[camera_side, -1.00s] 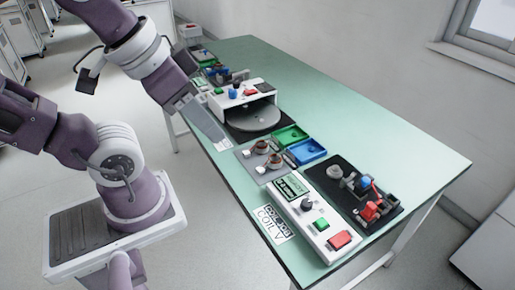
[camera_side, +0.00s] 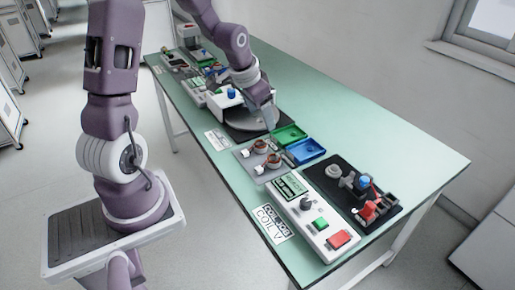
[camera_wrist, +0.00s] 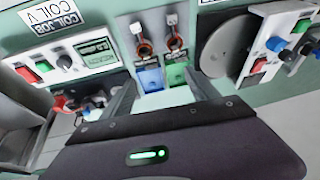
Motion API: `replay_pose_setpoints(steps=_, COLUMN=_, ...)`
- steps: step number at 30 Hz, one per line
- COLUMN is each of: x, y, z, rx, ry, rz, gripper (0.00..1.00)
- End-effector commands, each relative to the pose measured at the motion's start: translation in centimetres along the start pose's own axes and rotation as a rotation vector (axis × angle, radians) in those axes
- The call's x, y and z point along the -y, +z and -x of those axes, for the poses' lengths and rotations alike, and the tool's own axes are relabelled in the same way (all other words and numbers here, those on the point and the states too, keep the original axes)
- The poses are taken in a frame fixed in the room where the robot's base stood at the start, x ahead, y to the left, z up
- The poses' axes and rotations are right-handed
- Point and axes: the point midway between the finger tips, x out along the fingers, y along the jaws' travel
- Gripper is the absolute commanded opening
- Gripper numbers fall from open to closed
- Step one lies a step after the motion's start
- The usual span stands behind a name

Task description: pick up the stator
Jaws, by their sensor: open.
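Two stators with copper-coloured windings and white tabs lie on a grey plate (camera_side: 247,165), the far stator (camera_side: 260,146) and the near stator (camera_side: 273,160). In the wrist view they show ahead of the fingers, one stator (camera_wrist: 145,47) left and the other stator (camera_wrist: 175,43) right. My gripper (camera_side: 269,124) is over the table by the round grey disc, behind and apart from the stators. In the wrist view my gripper (camera_wrist: 160,80) has its fingers spread, with nothing held between them.
A green tray (camera_side: 290,134) and a blue tray (camera_side: 305,150) sit beside the stator plate. A white tester (camera_side: 308,215) with buttons and a black fixture board (camera_side: 335,184) stand nearer. The machine with the grey disc (camera_wrist: 226,45) is close to my gripper.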

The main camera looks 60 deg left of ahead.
Motion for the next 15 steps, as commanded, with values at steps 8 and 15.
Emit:
replay_pose_setpoints(steps=8, x=4.6, y=1.8, z=-10.1, rx=-0.029, ry=0.069, rz=0.087, gripper=0.69)
replay_pose_setpoints(steps=15, x=4.6, y=2.0, z=-13.5, rx=-0.031, ry=0.072, rz=0.091, gripper=0.69)
